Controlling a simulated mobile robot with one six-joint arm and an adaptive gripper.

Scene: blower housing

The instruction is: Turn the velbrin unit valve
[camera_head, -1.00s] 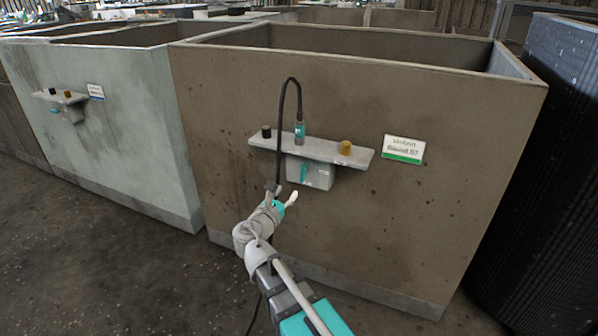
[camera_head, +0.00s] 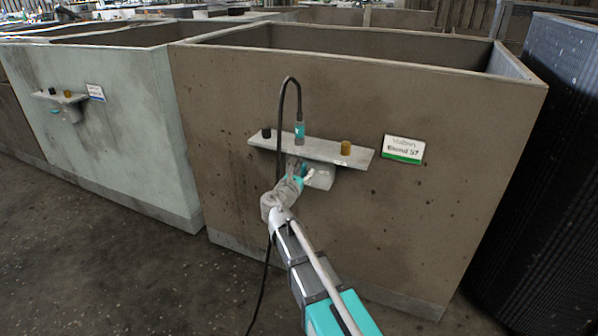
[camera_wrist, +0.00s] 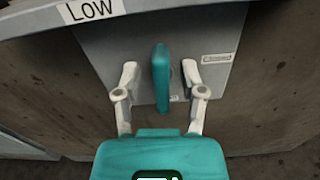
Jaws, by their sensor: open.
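The valve is a teal lever handle (camera_wrist: 161,78) on the front of a grey box (camera_wrist: 100,50) under the shelf. In the wrist view the handle stands upright, between the two pale fingers of my gripper (camera_wrist: 160,80). The fingers are apart, with a gap on each side of the handle. A "LOW" label (camera_wrist: 90,10) is at the top left and a small label (camera_wrist: 216,59), perhaps "Closed", is to the right of the handle. In the head view my gripper (camera_head: 300,176) is in front of the box (camera_head: 321,178) and hides the handle.
The grey shelf (camera_head: 320,150) on the brown tank wall carries a black knob (camera_head: 266,133), a teal connector with a black cable (camera_head: 299,131) and an ochre knob (camera_head: 345,148). A white-green sign (camera_head: 403,149) reads "Blend 57". A pale tank (camera_head: 110,120) stands left.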

